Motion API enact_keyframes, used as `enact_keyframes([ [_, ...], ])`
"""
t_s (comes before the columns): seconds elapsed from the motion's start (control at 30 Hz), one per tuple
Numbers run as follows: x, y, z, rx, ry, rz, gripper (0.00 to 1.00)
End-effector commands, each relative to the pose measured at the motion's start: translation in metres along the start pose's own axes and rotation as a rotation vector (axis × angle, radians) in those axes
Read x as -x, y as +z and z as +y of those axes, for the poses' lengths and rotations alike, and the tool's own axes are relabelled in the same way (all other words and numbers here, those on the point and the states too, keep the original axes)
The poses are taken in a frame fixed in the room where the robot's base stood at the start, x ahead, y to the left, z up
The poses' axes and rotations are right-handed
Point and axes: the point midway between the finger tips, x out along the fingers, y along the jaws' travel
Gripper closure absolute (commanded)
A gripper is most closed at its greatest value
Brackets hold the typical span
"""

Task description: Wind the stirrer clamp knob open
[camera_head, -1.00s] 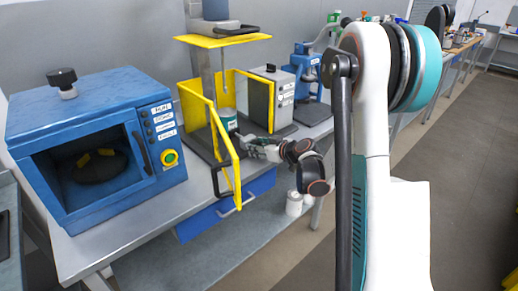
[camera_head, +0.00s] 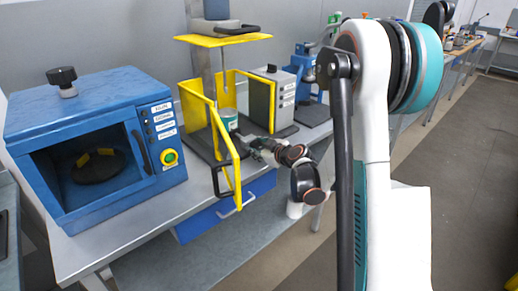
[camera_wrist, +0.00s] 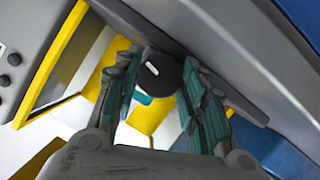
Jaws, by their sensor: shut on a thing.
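The clamp knob (camera_wrist: 158,76) is a dark round knob with a white mark on its face, seen in the wrist view. My gripper (camera_wrist: 158,88) has its teal-padded fingers on either side of the knob and is shut on it. In the head view my gripper (camera_head: 253,145) reaches in at the right side of the stirrer (camera_head: 205,72), which has a grey column and yellow guards. The knob cannot be made out in the head view. A white and teal can (camera_head: 228,119) stands inside the guards.
The open yellow guard door (camera_head: 235,165) with a black handle stands close left of my gripper. A grey box unit (camera_head: 285,95) is behind it. A blue oven-like machine (camera_head: 95,140) stands at the left of the bench (camera_head: 130,235).

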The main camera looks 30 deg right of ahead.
Motion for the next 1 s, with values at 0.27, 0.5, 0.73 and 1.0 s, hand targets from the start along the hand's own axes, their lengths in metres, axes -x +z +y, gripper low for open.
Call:
enact_keyframes([
  [0.27,0.000,0.000,0.000,0.000,-0.001,0.000,0.42],
  [0.5,0.000,0.000,0.000,-0.001,-0.001,0.000,0.42],
  [0.73,0.021,0.000,0.001,-0.002,0.001,0.000,0.42],
  [1.0,0.076,0.001,0.001,-0.002,0.001,-0.001,0.42],
])
